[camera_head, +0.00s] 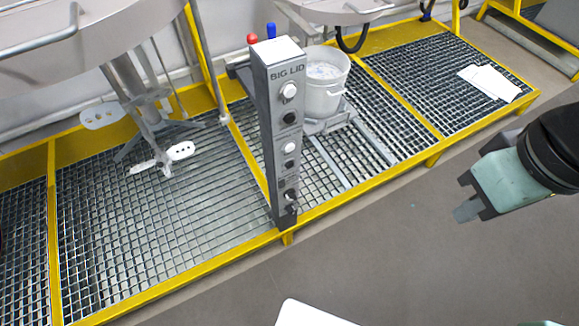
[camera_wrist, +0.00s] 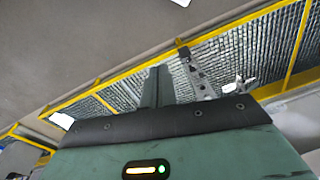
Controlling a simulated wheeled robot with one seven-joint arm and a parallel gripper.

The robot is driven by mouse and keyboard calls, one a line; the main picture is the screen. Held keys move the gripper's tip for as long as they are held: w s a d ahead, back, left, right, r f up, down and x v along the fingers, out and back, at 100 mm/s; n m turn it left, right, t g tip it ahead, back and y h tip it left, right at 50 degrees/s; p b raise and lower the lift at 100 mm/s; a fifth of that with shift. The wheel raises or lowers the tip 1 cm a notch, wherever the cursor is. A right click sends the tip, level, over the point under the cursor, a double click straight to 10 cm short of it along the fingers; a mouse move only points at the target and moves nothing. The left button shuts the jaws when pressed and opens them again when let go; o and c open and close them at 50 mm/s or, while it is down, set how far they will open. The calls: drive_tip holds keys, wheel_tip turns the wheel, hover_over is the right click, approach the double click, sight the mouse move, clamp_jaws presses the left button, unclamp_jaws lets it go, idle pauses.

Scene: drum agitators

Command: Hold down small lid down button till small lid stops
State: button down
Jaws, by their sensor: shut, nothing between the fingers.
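A tall grey control post (camera_head: 278,150) stands at the front edge of the grating platform, its front face lettered "BIG LID" near the top. Below are a white button (camera_head: 289,91) and a black button (camera_head: 290,118). Lower down are another white button (camera_head: 290,148) and black button (camera_head: 289,164), with a label too small to read. My gripper (camera_head: 467,211) is shut and empty, well to the right of the post and apart from it. In the wrist view my gripper's fingers (camera_wrist: 156,82) show beside the post (camera_wrist: 196,74).
A small round lid (camera_head: 330,9) hangs above a white bucket (camera_head: 322,88) behind the post. A large lid (camera_head: 80,35) with a stirrer below is at upper left. Yellow-framed grating (camera_head: 190,220) borders the open grey floor (camera_head: 420,270). White sheets (camera_head: 489,82) lie on the grating.

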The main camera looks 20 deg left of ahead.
sight(289, 164)
drive_tip(key=w+a+f+m+t+y+b, duration=0.1)
drive_tip(key=w+a+f+m+y+b, duration=0.1)
drive_tip(key=a+f, duration=0.4)
drive_tip(key=w+a+f+m+y+b, duration=0.2)
drive_tip(key=a+f, duration=0.4)
drive_tip(key=f, duration=0.6)
drive_tip(key=w+a+f+m+t+y+b, duration=0.1)
drive_tip(key=w+a+f+m+y+b, duration=0.2)
drive_tip(key=a+f, duration=0.4)
wheel_tip(289, 164, down, 3)
drive_tip(key=shift+f+m+t+y+b, duration=0.1)
drive_tip(key=shift+m+t+y+b, duration=0.2)
drive_tip(key=shift+m+y+b, duration=0.65)
drive_tip(key=w+a, duration=0.5)
drive_tip(key=a, duration=0.1)
drive_tip(key=shift+w+a, duration=0.35)
drive_tip(key=shift+w, duration=0.05)
drive_tip(key=shift+w+a+n, duration=0.25)
drive_tip(key=shift+a, duration=0.05)
